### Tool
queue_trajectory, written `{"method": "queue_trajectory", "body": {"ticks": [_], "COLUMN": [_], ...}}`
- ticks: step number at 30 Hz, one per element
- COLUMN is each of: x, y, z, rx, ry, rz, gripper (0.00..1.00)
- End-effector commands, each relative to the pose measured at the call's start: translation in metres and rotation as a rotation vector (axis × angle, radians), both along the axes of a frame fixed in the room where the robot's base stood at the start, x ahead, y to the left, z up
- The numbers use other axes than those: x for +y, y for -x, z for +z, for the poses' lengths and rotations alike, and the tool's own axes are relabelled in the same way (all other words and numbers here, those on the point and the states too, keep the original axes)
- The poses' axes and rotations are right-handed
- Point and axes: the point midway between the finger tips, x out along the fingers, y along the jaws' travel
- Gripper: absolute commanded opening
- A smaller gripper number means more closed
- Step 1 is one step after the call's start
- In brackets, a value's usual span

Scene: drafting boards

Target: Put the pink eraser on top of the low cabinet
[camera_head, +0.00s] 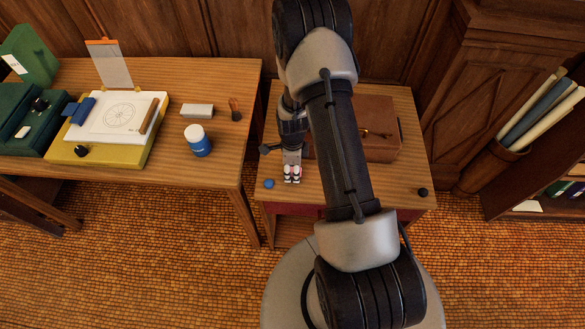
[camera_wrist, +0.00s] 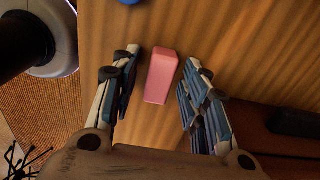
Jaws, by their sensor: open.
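The pink eraser (camera_wrist: 161,76) lies on a wooden top in the wrist view, between the two fingers of my gripper (camera_wrist: 161,60). The fingers are spread, with a gap on each side of it. In the head view my gripper (camera_head: 292,177) points down over the front left of the small wooden table (camera_head: 400,186), which has a red front. The eraser cannot be made out clearly there, behind the fingers. A low unit with books (camera_head: 545,192) stands at the far right, only partly in view; I cannot tell whether it is the low cabinet.
A brown case (camera_head: 385,146) with glasses on it lies behind my arm. A small blue item (camera_head: 269,183) is left of my gripper, a black knob-like item (camera_head: 423,192) at the table's right corner. The desk on the left holds a blue-and-white jar (camera_head: 198,145). Rolled papers (camera_head: 540,110) stand at right.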

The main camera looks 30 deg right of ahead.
Motion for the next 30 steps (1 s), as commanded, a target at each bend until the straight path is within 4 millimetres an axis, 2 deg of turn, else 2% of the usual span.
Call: {"method": "queue_trajectory", "body": {"ticks": [5, 8, 21, 30], "x": [0.0, 0.0, 0.0, 0.002], "y": [0.0, -0.001, -0.001, -0.002], "z": [0.002, 0.011, 0.101, 0.134], "rx": [0.0, -0.002, -0.003, -0.01], "ry": [0.0, 0.0, 0.001, 0.003], "rz": [0.0, 0.0, 0.0, 0.035], "gripper": [0.41, 0.41, 0.41, 0.41]}}
